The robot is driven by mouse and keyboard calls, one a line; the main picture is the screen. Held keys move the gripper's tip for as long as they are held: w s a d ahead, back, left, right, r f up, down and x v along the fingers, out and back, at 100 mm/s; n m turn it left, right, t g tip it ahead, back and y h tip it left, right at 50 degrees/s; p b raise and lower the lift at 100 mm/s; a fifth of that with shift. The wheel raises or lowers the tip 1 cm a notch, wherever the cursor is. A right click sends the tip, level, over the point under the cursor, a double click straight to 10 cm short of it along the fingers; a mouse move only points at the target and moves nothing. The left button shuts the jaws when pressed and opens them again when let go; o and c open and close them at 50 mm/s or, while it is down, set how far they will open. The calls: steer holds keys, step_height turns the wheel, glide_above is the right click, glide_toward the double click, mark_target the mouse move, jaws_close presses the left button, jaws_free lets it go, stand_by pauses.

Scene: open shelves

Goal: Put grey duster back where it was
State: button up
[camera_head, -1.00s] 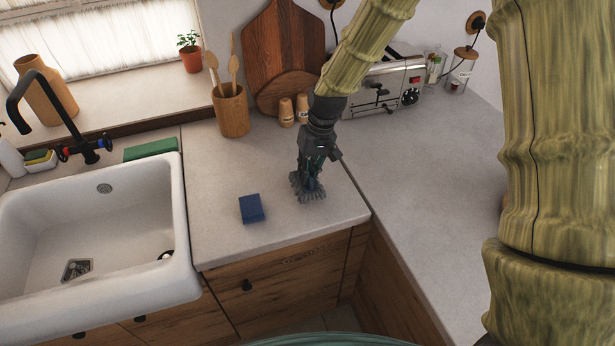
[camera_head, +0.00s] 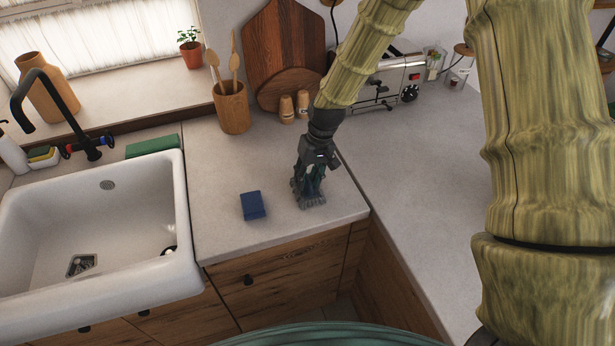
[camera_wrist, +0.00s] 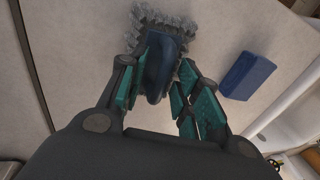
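The grey duster (camera_head: 311,202) has fluffy grey bristles and a dark blue handle. It stands on the counter near the front right corner, bristles down. In the wrist view the duster (camera_wrist: 160,62) is at the top centre, its handle pointing back between my fingers. My gripper (camera_head: 311,180) is low over the counter, fingers spread on both sides of the handle. In the wrist view my gripper (camera_wrist: 158,82) shows teal pads, with a gap beside the handle; light contact cannot be ruled out.
A blue sponge-like block (camera_head: 252,205) lies left of the duster. The white sink (camera_head: 180,225) is further left. A utensil cup (camera_head: 232,108), wooden shakers (camera_head: 287,108) and a toaster (camera_head: 385,85) stand behind. The counter (camera_head: 400,170) to the right is clear.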

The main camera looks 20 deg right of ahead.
steer(key=shift+r, duration=0.15)
step_height(320, 180, up, 12)
steer(key=d+b, duration=0.2)
steer(key=b, duration=0.2)
steer(key=shift+s+d+f, duration=0.15)
steer(key=shift+d+f, duration=0.05)
stand_by(0.3)
stand_by(0.4)
